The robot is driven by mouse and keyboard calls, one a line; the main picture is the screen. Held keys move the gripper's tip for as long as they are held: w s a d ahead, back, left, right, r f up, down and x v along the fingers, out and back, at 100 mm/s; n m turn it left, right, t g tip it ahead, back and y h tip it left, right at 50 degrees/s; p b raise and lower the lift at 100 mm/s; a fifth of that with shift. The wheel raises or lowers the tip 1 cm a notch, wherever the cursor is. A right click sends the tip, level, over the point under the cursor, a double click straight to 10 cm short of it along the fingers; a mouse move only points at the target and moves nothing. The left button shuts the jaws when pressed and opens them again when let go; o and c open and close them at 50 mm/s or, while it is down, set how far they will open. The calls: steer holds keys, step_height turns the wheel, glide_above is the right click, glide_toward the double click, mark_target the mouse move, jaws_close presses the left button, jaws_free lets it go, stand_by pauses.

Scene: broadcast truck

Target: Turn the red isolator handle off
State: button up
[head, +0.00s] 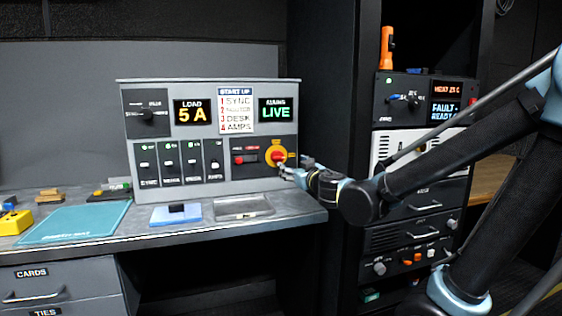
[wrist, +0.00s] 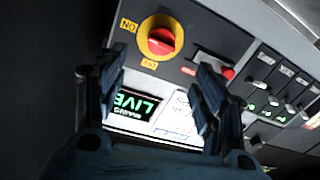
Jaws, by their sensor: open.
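The red isolator handle (head: 278,156) sits on a round yellow plate at the right of the grey panel. In the wrist view the handle (wrist: 161,41) shows turned over, with an ON label on its left and a second label below that is too small to read surely. Which label the handle points to is hard to tell. My gripper (head: 285,170) is at the panel's right side, just below and right of the handle. In the wrist view my gripper's (wrist: 160,68) two fingers are spread and empty, with the handle beyond and between their tips.
The mains display (head: 276,110) reads LIVE; the load display (head: 192,112) reads 5 A. A small red control (head: 246,157) is left of the handle, beside several breaker switches (head: 180,162). A blue block (head: 176,213) and grey tray (head: 243,207) lie on the desk. A dark equipment rack (head: 424,200) stands right.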

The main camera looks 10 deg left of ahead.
mark_target(280, 158)
steer(key=shift+x, duration=6.8)
steer(key=shift+a+f, duration=0.1)
steer(key=c, duration=1.1)
